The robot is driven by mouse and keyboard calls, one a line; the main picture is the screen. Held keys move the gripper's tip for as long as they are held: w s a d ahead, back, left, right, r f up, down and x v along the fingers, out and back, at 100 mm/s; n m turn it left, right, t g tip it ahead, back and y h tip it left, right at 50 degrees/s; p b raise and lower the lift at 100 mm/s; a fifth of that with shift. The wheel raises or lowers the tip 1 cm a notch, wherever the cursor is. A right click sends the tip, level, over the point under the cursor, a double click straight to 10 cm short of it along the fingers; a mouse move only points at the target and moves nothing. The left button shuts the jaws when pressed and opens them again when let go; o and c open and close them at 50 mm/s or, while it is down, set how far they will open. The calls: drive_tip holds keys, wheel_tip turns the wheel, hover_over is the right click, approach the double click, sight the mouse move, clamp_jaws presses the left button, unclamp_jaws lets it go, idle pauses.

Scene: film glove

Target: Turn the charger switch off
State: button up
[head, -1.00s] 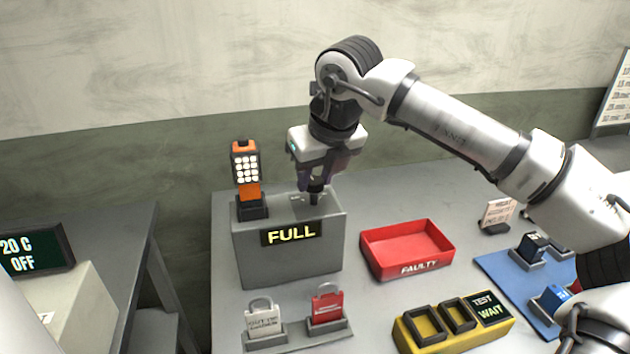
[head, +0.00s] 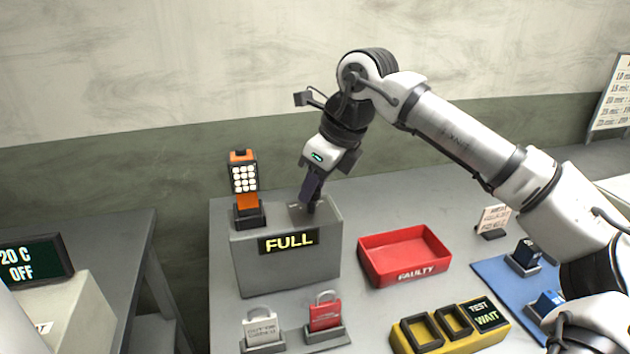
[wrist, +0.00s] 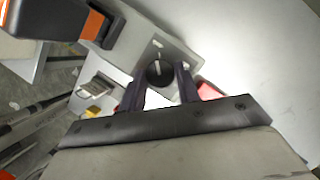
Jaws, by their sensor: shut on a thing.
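The charger (head: 285,270) is a grey box at the back left of the bench, with a lit display reading FULL (head: 289,240) on its front. Its switch is a round dark knob with a pale mark (wrist: 160,72), set on a light plate on the box top. In the head view the fingers mostly hide the knob.
An orange work lamp (head: 244,178) stands in a dark cradle on the charger's left. A red FAULTY tray (head: 375,277) lies to the right. Two padlocks (head: 262,326) stand in front. A yellow tester (head: 415,345) and blue mat (head: 490,268) are further right.

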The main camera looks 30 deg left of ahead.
idle(0.3)
drive_tip(key=o, duration=1)
drive_tip(key=shift+r, duration=0.1)
drive_tip(key=b+v, duration=0.1)
drive_tip(key=v, duration=1.2)
drive_tip(key=shift+d+r, duration=0.1)
drive_tip(key=shift+r, duration=0.25)
drive_tip(key=shift+f, duration=0.1)
